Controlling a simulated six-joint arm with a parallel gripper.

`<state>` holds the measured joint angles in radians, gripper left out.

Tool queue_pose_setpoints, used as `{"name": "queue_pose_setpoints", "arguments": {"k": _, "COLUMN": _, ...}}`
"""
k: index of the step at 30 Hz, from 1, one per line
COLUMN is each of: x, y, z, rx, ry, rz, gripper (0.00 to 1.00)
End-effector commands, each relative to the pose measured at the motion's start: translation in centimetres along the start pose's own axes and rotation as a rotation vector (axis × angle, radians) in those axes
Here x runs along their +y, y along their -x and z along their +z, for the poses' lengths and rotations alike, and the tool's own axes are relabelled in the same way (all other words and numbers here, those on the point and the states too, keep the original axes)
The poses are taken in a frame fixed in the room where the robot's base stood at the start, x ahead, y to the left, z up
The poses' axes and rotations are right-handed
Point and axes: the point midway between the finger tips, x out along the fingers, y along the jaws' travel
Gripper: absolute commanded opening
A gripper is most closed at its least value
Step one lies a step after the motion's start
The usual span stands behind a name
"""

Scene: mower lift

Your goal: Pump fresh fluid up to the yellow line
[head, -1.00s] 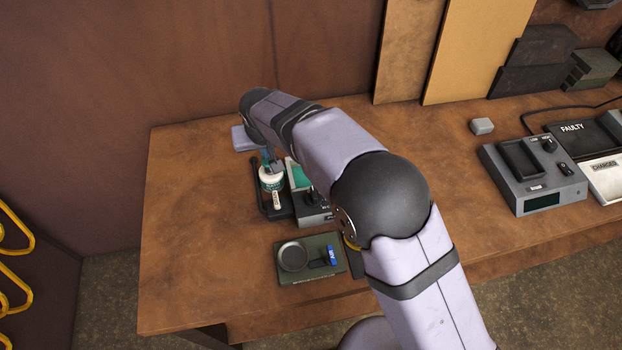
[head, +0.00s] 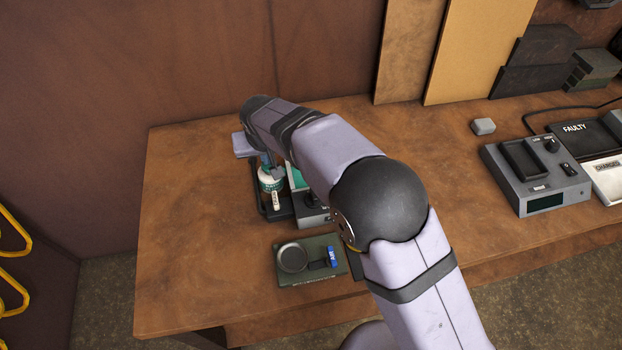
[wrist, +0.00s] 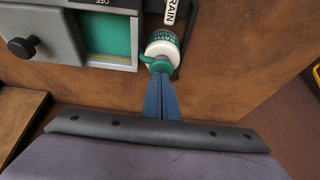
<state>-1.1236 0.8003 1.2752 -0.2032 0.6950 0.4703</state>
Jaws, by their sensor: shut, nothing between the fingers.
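A white bottle with a green label and green pump top (wrist: 160,62) stands at the end of a dark tray in the wrist view; it also shows in the head view (head: 270,178). My gripper (wrist: 161,84) is shut and empty, its blue fingertips at or just over the pump top; I cannot tell whether they touch it. Beside the bottle is a grey unit (wrist: 62,45) with a black knob and a window of teal fluid. A yellow line (wrist: 106,57) runs near the window's lower edge. A tag reading "RAIN", partly cut off, lies beyond the bottle.
A green tray (head: 312,273) with a round dish and a blue-marked item lies at the front of the wooden bench. A grey device (head: 535,175) and a tray marked "FAULTY" stand at the right. The bench's left side is clear.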

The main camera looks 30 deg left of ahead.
Motion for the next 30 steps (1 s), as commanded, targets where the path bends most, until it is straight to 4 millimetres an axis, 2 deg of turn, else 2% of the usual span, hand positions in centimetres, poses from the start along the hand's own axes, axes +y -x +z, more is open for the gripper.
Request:
{"name": "queue_pose_setpoints", "arguments": {"k": 21, "x": 0.0, "y": 4.2, "z": -1.7, "rx": -0.003, "ry": 0.001, "rz": 0.001, "gripper": 0.00}}
{"name": "queue_pose_setpoints", "arguments": {"k": 30, "x": 0.0, "y": 4.5, "z": -1.8, "rx": -0.002, "ry": 0.000, "rz": 0.001, "gripper": 0.00}}
